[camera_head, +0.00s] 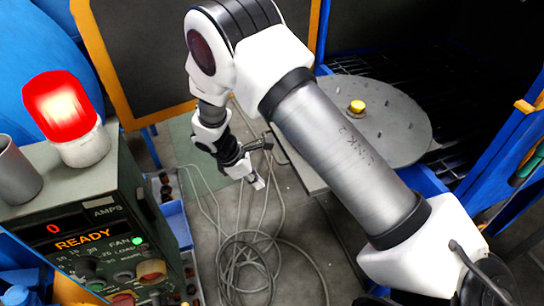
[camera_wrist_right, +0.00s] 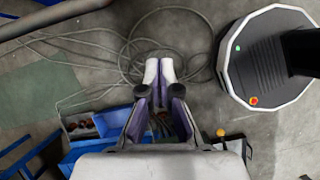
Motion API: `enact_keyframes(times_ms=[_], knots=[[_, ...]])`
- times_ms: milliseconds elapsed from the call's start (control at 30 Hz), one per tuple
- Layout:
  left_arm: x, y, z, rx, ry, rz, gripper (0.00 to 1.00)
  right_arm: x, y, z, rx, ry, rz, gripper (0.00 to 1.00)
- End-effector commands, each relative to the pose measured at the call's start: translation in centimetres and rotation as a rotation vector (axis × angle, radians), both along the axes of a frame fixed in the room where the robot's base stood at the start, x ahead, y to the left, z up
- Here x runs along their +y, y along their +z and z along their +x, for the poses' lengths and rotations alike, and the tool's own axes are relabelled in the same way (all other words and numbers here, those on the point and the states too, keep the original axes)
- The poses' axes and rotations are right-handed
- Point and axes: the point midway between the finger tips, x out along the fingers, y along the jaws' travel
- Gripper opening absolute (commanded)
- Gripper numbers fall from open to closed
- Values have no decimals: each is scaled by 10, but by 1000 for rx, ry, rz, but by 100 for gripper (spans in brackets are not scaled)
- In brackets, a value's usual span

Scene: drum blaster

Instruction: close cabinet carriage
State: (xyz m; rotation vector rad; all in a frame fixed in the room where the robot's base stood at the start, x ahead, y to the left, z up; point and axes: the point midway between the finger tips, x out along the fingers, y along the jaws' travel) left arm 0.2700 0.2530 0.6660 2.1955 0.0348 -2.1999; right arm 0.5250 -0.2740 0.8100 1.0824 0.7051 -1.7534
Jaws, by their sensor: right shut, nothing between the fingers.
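The cabinet carriage carries a round grey turntable disc (camera_head: 390,132) with a yellow knob (camera_head: 356,106) on top. It stands out at the opening of the blue cabinet (camera_head: 465,185), and my right arm hides part of it. My right gripper (camera_head: 258,183) hangs to the left of the carriage, over the floor, apart from it. In the right wrist view the right gripper's fingers (camera_wrist_right: 160,70) are together with nothing between them. The carriage is not clearly visible in that view. My left gripper is in neither view.
A control box (camera_head: 85,225) with a lit "READY" display and a glowing red lamp (camera_head: 62,108) stands at the left. Hoses (camera_head: 245,265) lie coiled on the floor below my gripper. A blue bin (camera_wrist_right: 110,125) shows in the wrist view. An orange-edged cabinet door (camera_head: 100,65) stands open behind.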

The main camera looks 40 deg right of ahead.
Motion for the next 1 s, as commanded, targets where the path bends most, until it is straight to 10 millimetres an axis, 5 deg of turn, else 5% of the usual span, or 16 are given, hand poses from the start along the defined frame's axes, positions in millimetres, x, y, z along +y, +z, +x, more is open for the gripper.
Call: enact_keyframes(times_ms=[33, 100, 200, 300, 800, 1000], knots=[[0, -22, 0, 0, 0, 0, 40, -5, 17, 26, 9, 69, -77, 0], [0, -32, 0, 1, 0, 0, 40, -12, 59, 48, 48, 138, -185, 0], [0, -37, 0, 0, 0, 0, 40, -16, 101, 61, 86, 177, -281, 0], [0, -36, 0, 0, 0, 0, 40, -20, 113, 62, 104, 185, -309, 0], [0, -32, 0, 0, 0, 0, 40, -78, 53, 46, 107, 180, -304, 0], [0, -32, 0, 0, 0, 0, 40, -87, 44, 45, 104, 182, -306, 0]])
